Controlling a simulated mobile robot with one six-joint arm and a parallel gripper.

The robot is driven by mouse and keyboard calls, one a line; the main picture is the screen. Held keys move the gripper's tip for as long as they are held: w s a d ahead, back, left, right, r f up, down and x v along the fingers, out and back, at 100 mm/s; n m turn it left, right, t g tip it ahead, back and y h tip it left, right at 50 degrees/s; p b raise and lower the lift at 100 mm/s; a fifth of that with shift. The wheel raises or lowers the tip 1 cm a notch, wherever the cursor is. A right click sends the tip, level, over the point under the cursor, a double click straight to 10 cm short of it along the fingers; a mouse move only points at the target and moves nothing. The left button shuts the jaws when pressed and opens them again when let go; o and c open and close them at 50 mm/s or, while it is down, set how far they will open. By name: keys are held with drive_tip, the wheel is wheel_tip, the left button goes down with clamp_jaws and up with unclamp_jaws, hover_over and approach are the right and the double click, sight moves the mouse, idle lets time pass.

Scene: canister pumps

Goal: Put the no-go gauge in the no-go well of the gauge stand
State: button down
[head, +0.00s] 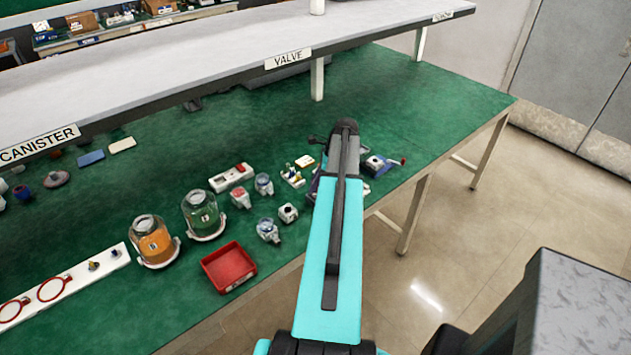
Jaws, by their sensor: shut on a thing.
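My arm reaches out over the green workbench and hides part of what lies under it. My gripper cannot be made out; it is hidden behind or below the arm. I cannot pick out the no-go gauge. A small pale stand with short upright pieces (293,177) sits on the bench just left of my arm. It may be the gauge stand, but it is too small to tell its wells apart. A dark blue item shows partly at the arm's left edge.
A blue fixture (377,164) is right of my arm. A shelf (200,62) overhangs the back.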

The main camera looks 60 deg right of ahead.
drive_tip(key=shift+f, duration=0.2)
drive_tip(key=c, duration=1.7)
unclamp_jaws()
drive_tip(key=shift+o, duration=0.2)
drive_tip(key=shift+r, duration=0.15)
drive_tip(key=b+v, duration=0.4)
drive_tip(key=v, duration=0.8)
